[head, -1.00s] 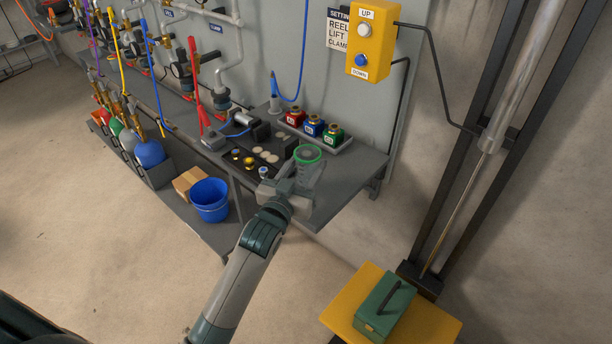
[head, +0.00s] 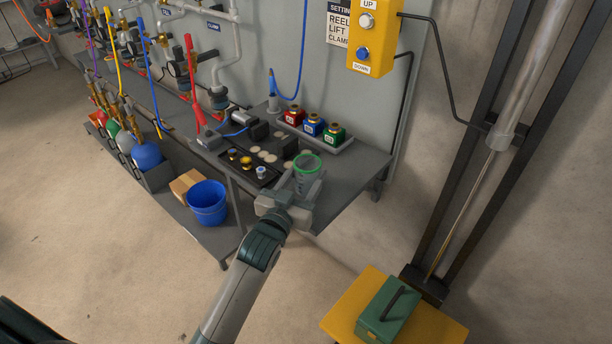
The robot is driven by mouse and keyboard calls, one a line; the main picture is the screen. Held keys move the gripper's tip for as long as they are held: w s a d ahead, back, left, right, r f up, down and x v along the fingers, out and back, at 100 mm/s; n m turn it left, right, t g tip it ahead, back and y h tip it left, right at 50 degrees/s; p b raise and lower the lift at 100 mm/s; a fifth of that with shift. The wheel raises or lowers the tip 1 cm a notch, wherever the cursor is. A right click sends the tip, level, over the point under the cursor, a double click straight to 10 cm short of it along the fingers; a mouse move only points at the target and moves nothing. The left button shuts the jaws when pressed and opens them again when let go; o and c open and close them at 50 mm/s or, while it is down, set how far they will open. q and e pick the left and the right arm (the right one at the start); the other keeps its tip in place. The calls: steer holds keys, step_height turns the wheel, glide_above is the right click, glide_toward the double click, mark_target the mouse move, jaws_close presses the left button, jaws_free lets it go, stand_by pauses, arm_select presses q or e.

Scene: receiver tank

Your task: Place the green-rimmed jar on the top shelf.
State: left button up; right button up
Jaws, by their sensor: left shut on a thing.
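The clear jar with a green rim (head: 307,177) is upright, mouth up, at the right front part of the grey top shelf (head: 352,180). My left gripper (head: 300,193) is shut on the jar from the front, low on its side. The fingertips are partly hidden by the gripper body. The jar's base is hidden behind the gripper, so I cannot tell whether it touches the shelf. My right gripper is not in view.
A tray of red, blue and green bottles (head: 338,148) stands behind the jar. A black tray with small fittings (head: 240,166) is to its left. A blue bucket (head: 207,203) stands on the lower shelf. A green case (head: 388,312) lies on a yellow platform at lower right.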

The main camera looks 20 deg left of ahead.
arm_select(q)
steer(key=shift+f, duration=0.1)
steer(key=o, duration=1.1)
steer(key=shift+o, duration=0.2)
steer(key=s+b, duration=0.1)
steer(key=s, duration=1.1)
steer(key=shift+a, duration=0.2)
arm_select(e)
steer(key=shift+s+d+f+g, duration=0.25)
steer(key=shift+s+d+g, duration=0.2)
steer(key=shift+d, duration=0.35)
arm_select(q)
steer(key=shift+o, duration=0.5)
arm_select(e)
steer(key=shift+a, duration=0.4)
